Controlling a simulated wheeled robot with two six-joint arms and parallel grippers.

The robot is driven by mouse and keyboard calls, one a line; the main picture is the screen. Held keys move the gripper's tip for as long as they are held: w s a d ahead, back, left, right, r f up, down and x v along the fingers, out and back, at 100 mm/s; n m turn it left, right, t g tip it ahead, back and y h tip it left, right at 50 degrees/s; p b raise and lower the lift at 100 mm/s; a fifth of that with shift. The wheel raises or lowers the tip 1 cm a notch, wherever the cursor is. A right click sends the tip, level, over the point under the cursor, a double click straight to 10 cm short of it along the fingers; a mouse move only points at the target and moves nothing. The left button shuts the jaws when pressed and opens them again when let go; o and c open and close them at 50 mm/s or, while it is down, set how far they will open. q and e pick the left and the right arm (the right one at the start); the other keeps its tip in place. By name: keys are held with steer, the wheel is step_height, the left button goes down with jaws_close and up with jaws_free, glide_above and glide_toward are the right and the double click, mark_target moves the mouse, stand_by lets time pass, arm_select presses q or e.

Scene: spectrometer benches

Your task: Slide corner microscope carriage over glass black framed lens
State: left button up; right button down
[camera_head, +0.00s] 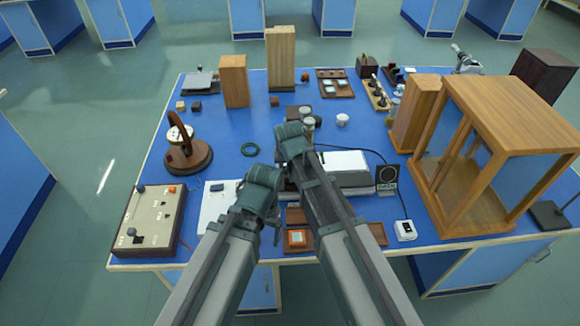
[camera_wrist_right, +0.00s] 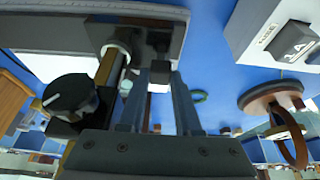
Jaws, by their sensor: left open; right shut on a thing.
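The black framed lens (camera_head: 387,178) stands upright on the blue bench, right of a pale, low instrument (camera_head: 345,168). My right gripper reaches down beside this instrument; in the head view its wrist hides its fingertips. In the right wrist view the gripper (camera_wrist_right: 160,72) is shut on a small dark block, which looks like part of the microscope carriage. A brass tube (camera_wrist_right: 110,66) and black knob (camera_wrist_right: 70,95) are close beside the fingers. How the block joins them is unclear. My left gripper (camera_head: 268,227) is open and empty, low near the front middle of the bench.
A wood-framed glass case (camera_head: 500,110) fills the right side. A control box (camera_head: 145,218) is at front left, and a round wooden stand (camera_head: 188,157) behind it. A brown tray (camera_head: 372,234) lies in front. Clear blue bench lies around the green ring (camera_head: 250,149).

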steer(key=c, duration=0.9)
jaws_free()
steer(key=shift+r, duration=0.15)
steer(key=p+v, duration=1.2)
steer(key=v, duration=0.1)
steer(key=shift+s+r+p, duration=0.1)
steer(key=shift+r+p, duration=0.15)
steer(key=shift+p, duration=0.15)
